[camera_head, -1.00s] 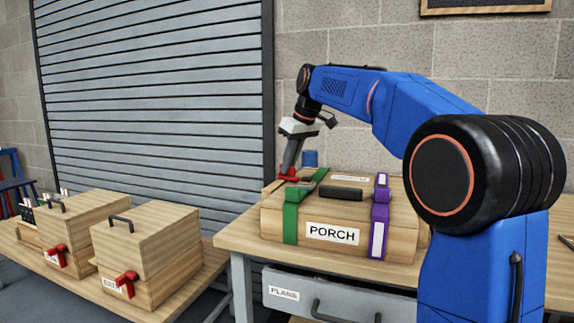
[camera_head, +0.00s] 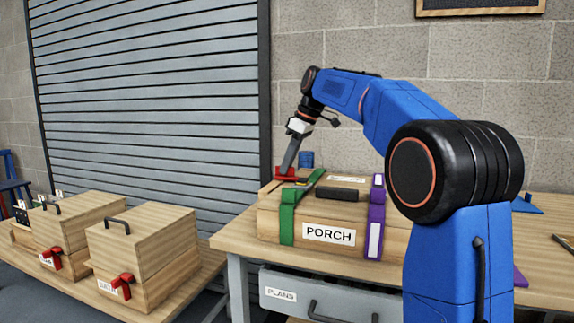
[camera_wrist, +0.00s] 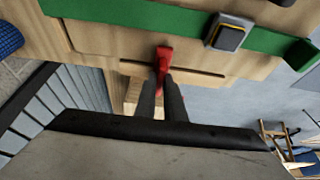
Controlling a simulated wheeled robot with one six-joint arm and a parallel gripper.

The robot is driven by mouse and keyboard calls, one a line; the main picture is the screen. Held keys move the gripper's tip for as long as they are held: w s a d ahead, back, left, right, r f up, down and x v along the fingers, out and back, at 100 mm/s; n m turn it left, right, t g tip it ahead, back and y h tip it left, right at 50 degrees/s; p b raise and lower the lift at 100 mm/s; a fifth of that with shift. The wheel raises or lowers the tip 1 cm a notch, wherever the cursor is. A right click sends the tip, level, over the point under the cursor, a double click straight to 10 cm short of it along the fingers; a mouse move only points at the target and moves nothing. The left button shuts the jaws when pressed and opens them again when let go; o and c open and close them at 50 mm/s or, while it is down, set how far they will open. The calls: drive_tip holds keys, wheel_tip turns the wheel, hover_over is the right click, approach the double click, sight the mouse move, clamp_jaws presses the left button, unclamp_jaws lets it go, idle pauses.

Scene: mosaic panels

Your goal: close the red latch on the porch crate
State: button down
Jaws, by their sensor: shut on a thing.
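The wooden porch crate (camera_head: 270,222) stands on the right bench, its lid down, with a white PORCH label on the front. Its red latch (camera_head: 291,179) is at the left end of the crate, beside the green strap (camera_head: 287,223). In the wrist view the red latch (camera_wrist: 164,54) stands out from the crate's wooden side, between the fingertips. My gripper (camera_head: 283,171) is shut on the latch; its two dark fingers also show in the wrist view (camera_wrist: 162,84). The fingers hide part of the latch, so I cannot tell whether it is fully seated.
A purple strap (camera_head: 375,225) crosses the crate's right part, and a dark handle (camera_head: 337,194) is on the lid. A blue cylinder (camera_head: 306,159) stands behind. Other wooden boxes with red latches (camera_head: 122,284) stand on the lower left bench. A drawer (camera_head: 280,294) is under the right bench.

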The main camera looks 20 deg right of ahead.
drive_tip(key=c, duration=1.8)
unclamp_jaws()
drive_tip(key=shift+c, duration=0.2)
drive_tip(key=v, duration=1.7)
drive_tip(key=shift+r, duration=0.25)
